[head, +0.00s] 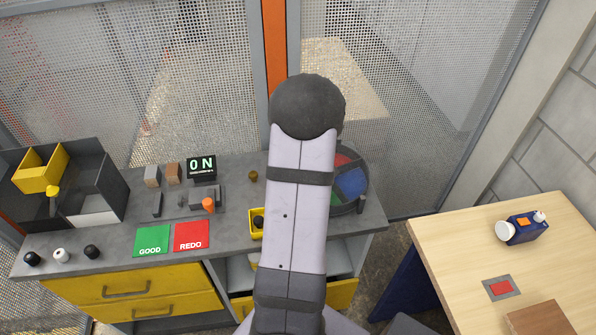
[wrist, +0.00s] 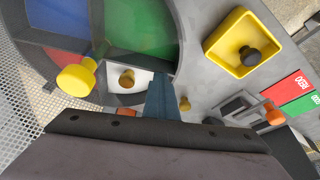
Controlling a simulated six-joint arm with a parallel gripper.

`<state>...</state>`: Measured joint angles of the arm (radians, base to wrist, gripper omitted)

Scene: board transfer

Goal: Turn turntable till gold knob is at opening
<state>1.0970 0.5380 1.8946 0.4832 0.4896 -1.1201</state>
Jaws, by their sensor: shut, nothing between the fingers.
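The turntable (head: 363,204) stands at the right end of the grey bench in the head view, mostly hidden behind my arm. In the wrist view its dark-rimmed disc has blue, green, white and red sectors. A gold knob (wrist: 127,78) sits in the white sector, close to my fingers. A larger bright yellow knob (wrist: 77,77) rises to its left. My gripper (wrist: 160,82) is shut and empty, its fingers pointing at the disc's edge by the white sector. I cannot tell whether they touch the disc. The opening is not clearly visible.
A yellow tray (wrist: 212,52) holds a black knob (wrist: 249,56). Another brass knob (head: 253,175) stands on the bench. GOOD (head: 151,240) and REDO (head: 191,236) pads lie to the left. A mesh fence (head: 200,80) runs behind the bench.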

